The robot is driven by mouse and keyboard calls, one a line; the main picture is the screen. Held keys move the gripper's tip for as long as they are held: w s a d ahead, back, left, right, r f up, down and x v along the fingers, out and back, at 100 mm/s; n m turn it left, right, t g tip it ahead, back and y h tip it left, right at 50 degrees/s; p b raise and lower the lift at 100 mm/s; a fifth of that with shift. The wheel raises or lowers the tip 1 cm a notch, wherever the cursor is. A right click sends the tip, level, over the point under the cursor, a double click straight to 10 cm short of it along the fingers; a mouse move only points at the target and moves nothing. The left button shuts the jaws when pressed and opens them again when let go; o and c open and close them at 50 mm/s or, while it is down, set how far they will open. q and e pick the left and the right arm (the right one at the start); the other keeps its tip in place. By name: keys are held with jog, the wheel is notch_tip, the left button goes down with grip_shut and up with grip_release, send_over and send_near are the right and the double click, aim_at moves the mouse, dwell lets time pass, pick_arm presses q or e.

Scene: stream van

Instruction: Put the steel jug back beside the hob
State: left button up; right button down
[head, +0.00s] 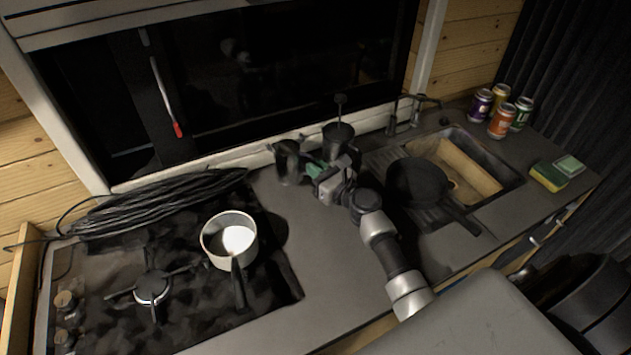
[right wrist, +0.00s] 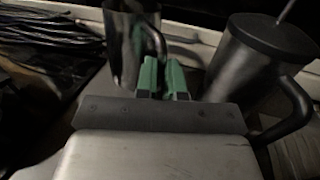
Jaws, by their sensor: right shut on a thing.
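The steel jug (head: 287,162) is dark and upright, at the back of the counter near the window sill, just right of the hob (head: 285,275). In the right wrist view the jug (right wrist: 122,45) is at the upper left, its handle facing my fingers. My right gripper (head: 318,172) is at the jug's right side; its green fingers (right wrist: 164,80) are shut on the jug's handle. I cannot tell whether the jug's base touches the counter. My left gripper is not in view.
A dark lidded press pot (head: 338,138) stands close right of my gripper, its handle (right wrist: 292,110) near my wrist. A saucepan (head: 230,240) sits on the hob, and coiled cable (head: 160,203) lies behind it. A black pan (head: 418,183) is by the sink (head: 480,165).

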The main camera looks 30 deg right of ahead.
jog(key=shift+w+f+b, duration=0.1)
jog(key=shift+f+b, duration=0.55)
jog(key=shift+f, duration=1.35)
jog(key=c, duration=1.7)
grip_release()
jog(key=shift+f, duration=0.15)
jog(key=o, duration=0.5)
jog(key=shift+c, duration=0.2)
jog(key=b+v, duration=0.1)
jog(key=v, duration=1)
jog(key=shift+s+b, duration=0.3)
jog(key=shift+s, duration=0.25)
